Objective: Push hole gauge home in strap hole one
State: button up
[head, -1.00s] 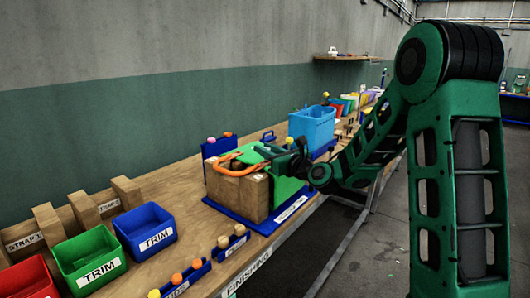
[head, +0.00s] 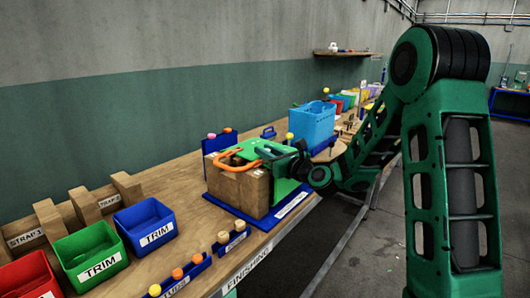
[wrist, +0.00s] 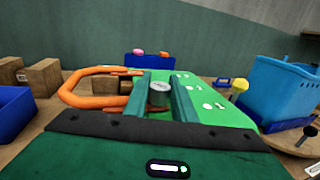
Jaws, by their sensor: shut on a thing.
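My gripper (head: 300,163) is over the green-topped fixture (head: 286,190) on the bench in the head view. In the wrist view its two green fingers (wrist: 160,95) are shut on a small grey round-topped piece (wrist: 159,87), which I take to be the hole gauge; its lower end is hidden. An orange loop (wrist: 80,88), perhaps the strap or a handle, lies to the left of the fingers and runs up to them. I cannot tell which is strap hole one.
A light blue bin (head: 312,124) stands behind the fixture, with a yellow knob (wrist: 239,86) beside it. A blue rack (wrist: 150,60) holds pink and orange knobs. Trim bins (head: 145,228) and wooden blocks stand at the left. A knob rack (head: 229,240) lies in front.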

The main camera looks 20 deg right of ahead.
jog(key=shift+f, duration=0.3)
jog(key=o, duration=1.1)
jog(key=shift+o, duration=0.2)
jog(key=v, duration=1)
jog(key=shift+s+d, duration=0.15)
jog(key=shift+s, duration=0.15)
